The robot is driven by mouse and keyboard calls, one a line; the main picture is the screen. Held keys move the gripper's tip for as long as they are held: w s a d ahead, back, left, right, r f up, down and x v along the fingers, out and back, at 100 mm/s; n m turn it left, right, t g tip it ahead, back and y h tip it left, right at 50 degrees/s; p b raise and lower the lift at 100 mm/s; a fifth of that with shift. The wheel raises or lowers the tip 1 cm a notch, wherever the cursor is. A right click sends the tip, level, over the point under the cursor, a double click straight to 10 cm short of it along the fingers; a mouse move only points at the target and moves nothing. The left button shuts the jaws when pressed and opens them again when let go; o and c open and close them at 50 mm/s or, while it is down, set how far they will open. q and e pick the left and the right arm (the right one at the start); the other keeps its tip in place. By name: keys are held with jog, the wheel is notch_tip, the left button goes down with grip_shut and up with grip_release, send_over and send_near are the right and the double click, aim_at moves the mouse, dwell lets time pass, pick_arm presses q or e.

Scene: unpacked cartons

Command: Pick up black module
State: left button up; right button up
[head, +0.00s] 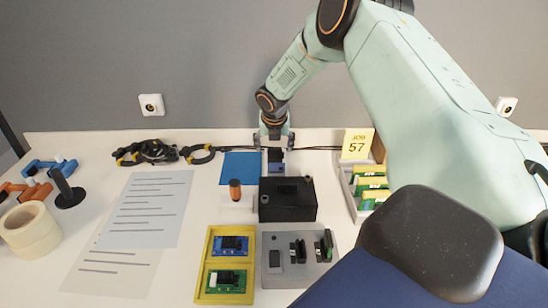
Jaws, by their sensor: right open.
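A grey tray (325,275) at the front middle holds small black modules; one black module (298,251) stands in its middle and another (323,246) at its right side. A flat dark piece (274,258) lies at the tray's left. A larger black box (288,207) with a recess in its top sits just behind the tray. My right gripper (275,147) is open and points down behind the black box, over a small dark blue item (276,157); whether they touch I cannot tell. It is well behind the grey tray. My left gripper is out of view.
A yellow tray (225,262) with blue and green boards adjoins the grey tray. A rack of green boards (353,200) and a yellow sign (357,144) stand right. Paper sheets lie left.

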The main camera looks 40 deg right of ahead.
aim_at(276, 150)
jog(key=x, duration=0.3)
jog(key=shift+s+d+f+b, duration=0.1)
jog(key=shift+d+f+b, duration=0.25)
jog(key=shift+d, duration=0.15)
jog(key=shift+a+r, duration=0.25)
jog(key=shift+a, duration=0.05)
jog(key=shift+a+r, duration=0.1)
jog(key=shift+c, duration=0.8)
jog(key=shift+d, duration=0.3)
jog(key=c, duration=0.4)
jog(key=shift+a, duration=0.15)
jog(key=c, duration=0.5)
jog(key=shift+o, duration=0.2)
jog(key=shift+f, duration=0.2)
notch_tip(276, 150, up, 9)
jog(key=shift+s+p, duration=0.1)
jog(key=shift+p, duration=0.85)
jog(key=shift+r, duration=0.6)
